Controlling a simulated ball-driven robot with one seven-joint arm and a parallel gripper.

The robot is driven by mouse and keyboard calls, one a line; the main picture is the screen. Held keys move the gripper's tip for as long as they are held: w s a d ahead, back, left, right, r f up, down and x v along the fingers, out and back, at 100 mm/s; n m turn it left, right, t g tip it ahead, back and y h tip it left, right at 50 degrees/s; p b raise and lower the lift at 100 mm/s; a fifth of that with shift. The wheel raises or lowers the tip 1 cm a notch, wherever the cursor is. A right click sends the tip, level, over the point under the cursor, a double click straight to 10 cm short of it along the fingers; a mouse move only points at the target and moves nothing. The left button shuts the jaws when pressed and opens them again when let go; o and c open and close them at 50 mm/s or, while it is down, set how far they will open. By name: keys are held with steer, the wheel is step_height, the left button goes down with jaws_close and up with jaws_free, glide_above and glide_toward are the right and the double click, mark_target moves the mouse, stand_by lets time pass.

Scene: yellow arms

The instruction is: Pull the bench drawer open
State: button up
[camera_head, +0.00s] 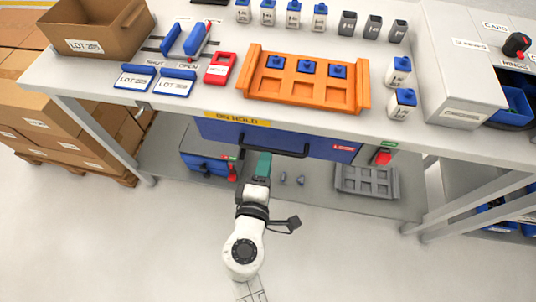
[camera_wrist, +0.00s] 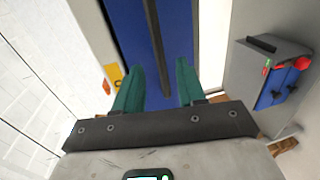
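The bench drawer has a blue front (camera_head: 325,148) under the worktop, with a black bar handle (camera_head: 285,152). It looks shut, flush under the bench edge. In the wrist view the blue front (camera_wrist: 185,30) fills the upper middle, and the handle (camera_wrist: 155,45) runs lengthwise between my fingers. My gripper (camera_head: 264,160) is just below the handle's left part in the head view. In the wrist view its two teal fingers (camera_wrist: 158,75) are spread apart with nothing held. I cannot tell whether the tips reach around the bar.
The worktop (camera_head: 210,100) holds an orange rack (camera_head: 305,98), bottles and a cardboard box (camera_head: 100,30). On the lower shelf are a small blue-fronted unit (camera_head: 205,166) and a grey tray (camera_head: 368,181). Cartons (camera_head: 60,125) stand at left. The floor in front is clear.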

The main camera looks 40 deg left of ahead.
steer(key=shift+x, duration=1.85)
steer(key=shift+c, duration=0.3)
jaws_close()
